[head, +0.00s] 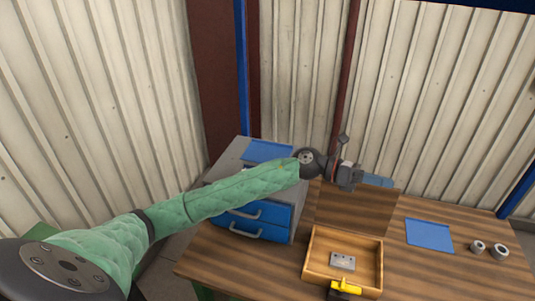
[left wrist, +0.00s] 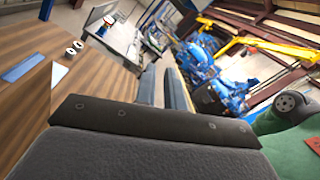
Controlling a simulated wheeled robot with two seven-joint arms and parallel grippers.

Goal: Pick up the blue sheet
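One flat blue sheet (head: 430,235) lies on the right part of the wooden table; it also shows at the left edge of the left wrist view (left wrist: 22,68). Another blue sheet (head: 267,150) lies on top of the grey cabinet, partly near my arm. My left gripper (head: 380,181) is in the air above the table's back part, left of and apart from the table sheet. In the left wrist view its two blue-grey fingers (left wrist: 163,88) stand apart with a narrow empty gap. My right gripper is not in view.
A wooden tray (head: 314,273) holds a grey metal block (head: 343,262); a yellow-and-black item (head: 346,287) is at its front. Two metal rings (head: 500,251) (head: 478,247) lie right of the table sheet. The blue-drawered cabinet (head: 265,220) stands left. Corrugated walls rise behind.

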